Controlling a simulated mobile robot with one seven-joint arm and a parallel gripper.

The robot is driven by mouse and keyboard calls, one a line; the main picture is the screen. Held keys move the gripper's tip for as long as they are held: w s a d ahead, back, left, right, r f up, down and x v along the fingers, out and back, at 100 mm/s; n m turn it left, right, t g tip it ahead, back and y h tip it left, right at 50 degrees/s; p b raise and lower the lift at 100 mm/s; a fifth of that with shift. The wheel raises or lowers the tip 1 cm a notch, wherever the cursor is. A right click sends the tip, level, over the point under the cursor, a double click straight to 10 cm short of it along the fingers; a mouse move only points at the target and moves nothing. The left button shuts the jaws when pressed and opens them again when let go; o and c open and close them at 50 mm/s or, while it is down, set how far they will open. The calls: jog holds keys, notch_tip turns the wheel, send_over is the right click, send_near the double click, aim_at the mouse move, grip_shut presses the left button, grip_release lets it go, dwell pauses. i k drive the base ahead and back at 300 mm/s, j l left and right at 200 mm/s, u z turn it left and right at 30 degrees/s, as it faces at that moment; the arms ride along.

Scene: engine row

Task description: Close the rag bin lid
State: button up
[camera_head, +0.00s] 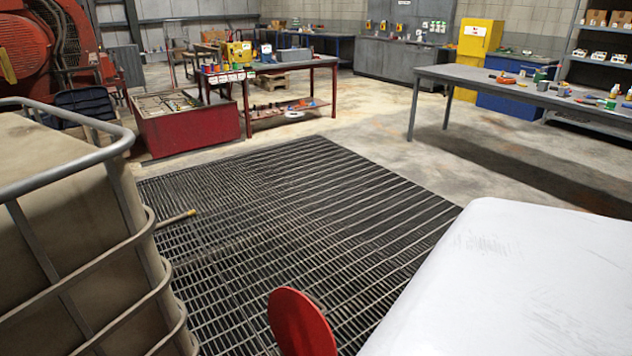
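A round red disc (301,322) stands steeply tilted at the bottom edge of the head view, above the floor grating. It looks like the raised lid of the rag bin. Its lower part is cut off by the frame, and the bin body and hinge are out of view. My gripper is not in view, so its place relative to the lid cannot be told.
A caged tank (65,230) stands close at left. A white surface (520,280), unclear what, fills the lower right. Floor grating (300,210) lies between. Beyond are a red parts tray (190,132), a red-legged table (290,66) and a grey workbench (490,84).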

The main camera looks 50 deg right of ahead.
aim_at(299, 328)
jog(key=k+l, duration=0.1)
jog(key=l, duration=0.35)
jog(key=l+u, duration=0.1)
jog(key=l, duration=0.3)
jog(key=k+l, duration=0.15)
jog(key=l, duration=0.3)
jog(key=k+l+u, duration=0.1)
jog(key=l, duration=0.35)
jog(key=k+l, duration=0.1)
jog(key=l, duration=0.3)
jog(key=k+l+u, duration=0.15)
jog(key=l, duration=0.7)
jog(key=k+l+u, duration=0.1)
jog(key=k+l, duration=0.35)
jog(key=k, duration=0.4)
jog(key=i+j, duration=0.15)
jog(key=i, duration=0.25)
jog(key=i+j+u, duration=0.1)
jog(key=i, duration=0.35)
